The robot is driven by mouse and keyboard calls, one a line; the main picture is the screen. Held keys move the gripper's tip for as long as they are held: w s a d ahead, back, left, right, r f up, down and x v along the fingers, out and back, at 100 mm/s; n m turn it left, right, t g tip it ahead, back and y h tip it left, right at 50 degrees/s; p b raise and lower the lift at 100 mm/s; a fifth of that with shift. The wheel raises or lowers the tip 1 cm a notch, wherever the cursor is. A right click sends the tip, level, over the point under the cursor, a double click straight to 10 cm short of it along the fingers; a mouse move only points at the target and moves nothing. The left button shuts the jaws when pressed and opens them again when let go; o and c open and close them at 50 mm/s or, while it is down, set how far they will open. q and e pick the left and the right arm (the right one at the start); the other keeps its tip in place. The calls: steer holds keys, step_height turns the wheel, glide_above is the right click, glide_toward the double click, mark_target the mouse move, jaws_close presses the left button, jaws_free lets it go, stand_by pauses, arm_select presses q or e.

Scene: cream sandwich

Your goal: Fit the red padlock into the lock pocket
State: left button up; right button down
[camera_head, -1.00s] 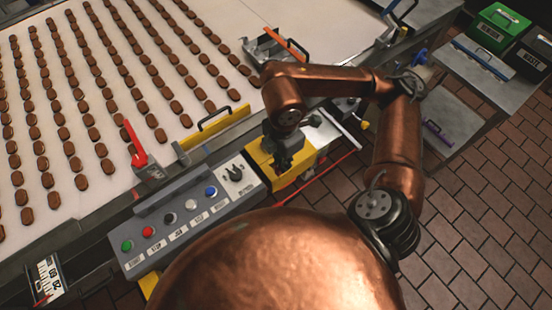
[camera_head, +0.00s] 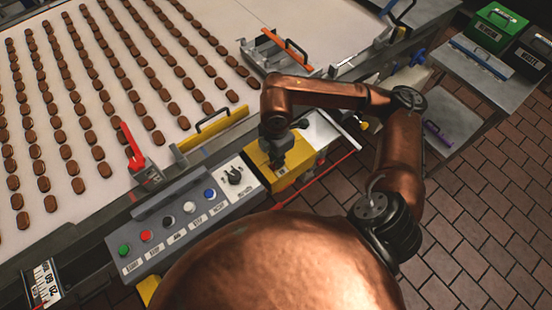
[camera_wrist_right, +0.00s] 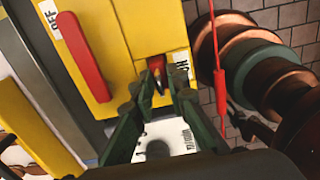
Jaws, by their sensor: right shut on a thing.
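My right gripper (camera_head: 276,163) is over the yellow box (camera_head: 292,176) at the right end of the control panel. In the right wrist view my right gripper (camera_wrist_right: 161,82) has its fingertips close together at the face of the yellow box (camera_wrist_right: 122,32). A small red piece, seemingly the red padlock (camera_wrist_right: 182,76), shows at the fingertips. Most of it is hidden by the fingers. It is at a small opening beside a white label; I cannot tell whether it is inside the pocket. In the head view the padlock is hidden. My left gripper is not in view.
A red lever (camera_wrist_right: 83,56) is on the box beside an OFF label. A red cable (camera_wrist_right: 213,45) hangs close to the right of the fingers. The control panel (camera_head: 150,222) has several buttons and a knob. The conveyor (camera_head: 110,180) carries rows of brown biscuits.

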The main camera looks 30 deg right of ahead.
steer(key=shift+f, duration=0.15)
steer(key=c, duration=1.9)
jaws_free()
steer(key=shift+r, duration=0.45)
step_height(320, 180, up, 12)
steer(key=shift+f+p, duration=0.2)
steer(key=shift+p, duration=0.25)
